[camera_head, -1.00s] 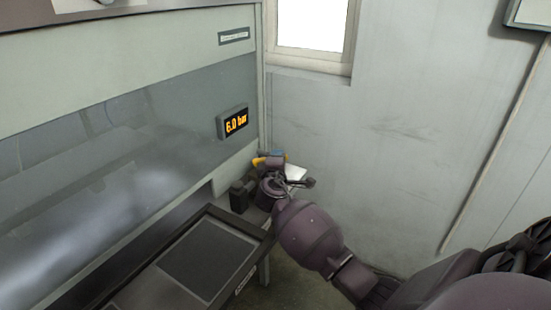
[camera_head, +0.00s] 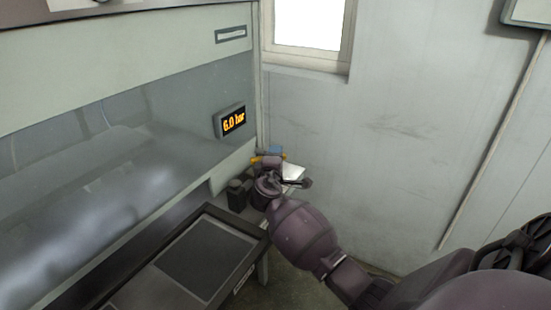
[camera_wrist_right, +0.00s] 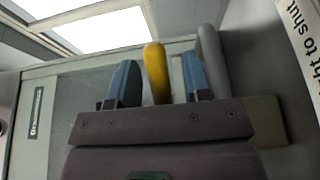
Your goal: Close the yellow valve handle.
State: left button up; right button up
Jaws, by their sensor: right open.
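The yellow valve handle (camera_wrist_right: 156,72) stands upright in the middle of the right wrist view. In the head view only a small bit of yellow (camera_head: 256,160) shows beside my right gripper, the rest being hidden by it. My right gripper (camera_wrist_right: 154,82) is open, with one blue fingertip on each side of the yellow handle and visible gaps between. In the head view the right gripper (camera_head: 274,151) is at the far right end of the bench by the wall. My left gripper is not in view.
A grey rounded bar (camera_wrist_right: 211,65) stands right of the fingers. A dark tray (camera_head: 262,240) lies in front.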

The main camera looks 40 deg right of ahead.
jog(key=v, duration=1)
jog(key=shift+s+a, duration=0.25)
jog(key=shift+a, duration=0.05)
jog(key=shift+c, duration=0.2)
